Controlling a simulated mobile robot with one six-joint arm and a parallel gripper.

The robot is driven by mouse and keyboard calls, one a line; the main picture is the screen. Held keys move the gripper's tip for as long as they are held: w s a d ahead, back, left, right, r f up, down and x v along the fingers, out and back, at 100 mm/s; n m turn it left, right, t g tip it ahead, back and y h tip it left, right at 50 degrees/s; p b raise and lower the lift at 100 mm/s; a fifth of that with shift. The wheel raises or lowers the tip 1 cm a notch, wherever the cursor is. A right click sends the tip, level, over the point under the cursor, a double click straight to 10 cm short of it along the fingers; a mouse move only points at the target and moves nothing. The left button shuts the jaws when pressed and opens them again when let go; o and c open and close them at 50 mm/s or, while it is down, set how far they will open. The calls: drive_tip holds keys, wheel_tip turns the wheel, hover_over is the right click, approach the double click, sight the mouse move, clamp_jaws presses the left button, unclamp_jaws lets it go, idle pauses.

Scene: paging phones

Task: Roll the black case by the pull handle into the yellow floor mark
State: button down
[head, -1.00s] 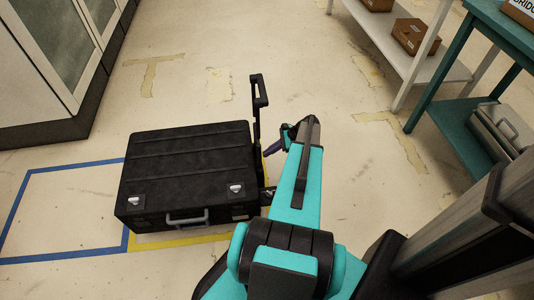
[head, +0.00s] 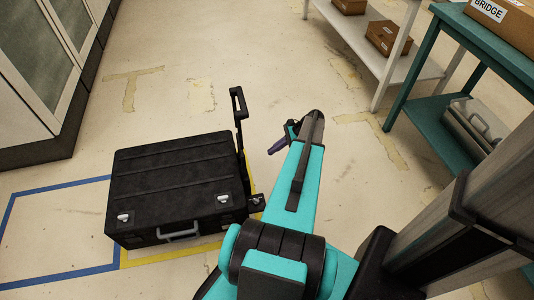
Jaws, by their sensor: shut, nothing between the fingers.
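The black case (head: 175,188) stands on the floor left of centre in the head view, with two silver latches and a grey carry handle on its near side. Its pull handle (head: 238,103) is extended upward at the right side. The yellow floor mark (head: 172,254) shows as tape along the case's near and right sides; the case hides the rest. The case stands over the mark, but I cannot tell if its whole base is inside. My gripper (head: 275,148) is small and partly seen right of the pull handle, apart from it, shut and empty.
A blue floor outline (head: 58,186) adjoins the mark on the left. A cabinet (head: 50,75) stands at upper left. A white shelf (head: 375,50) with boxes and a teal table (head: 433,70) stand at upper right. The floor behind the case is clear.

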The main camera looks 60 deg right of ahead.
drive_tip(key=shift+v, duration=0.8)
